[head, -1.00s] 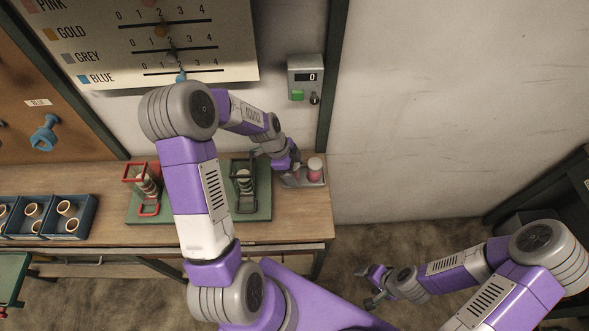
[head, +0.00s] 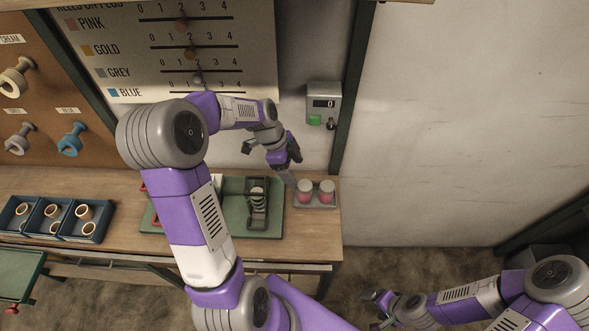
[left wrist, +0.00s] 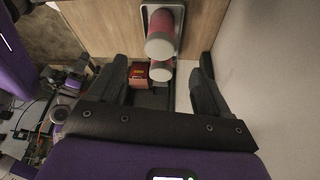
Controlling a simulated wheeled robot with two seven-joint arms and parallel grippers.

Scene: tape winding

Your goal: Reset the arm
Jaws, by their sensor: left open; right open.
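My left gripper (head: 284,168) is open and empty in the head view, just above and left of the small grey tray (head: 313,205). Two pink rolls with pale round tops, a left one (head: 305,191) and a right one (head: 327,190), stand in that tray. In the left wrist view the open fingers (left wrist: 162,80) show at either side, with a nearer pink roll (left wrist: 160,70) and a farther one (left wrist: 161,38) beyond, apart from the fingers. My right gripper (head: 376,304) is open and empty, low over the floor at the right.
A green board (head: 268,223) with a dark frame lies left of the tray, partly behind my left arm. Blue bins (head: 98,232) hold several spools at the left. A grey box (head: 323,103) with a green button is on the wall.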

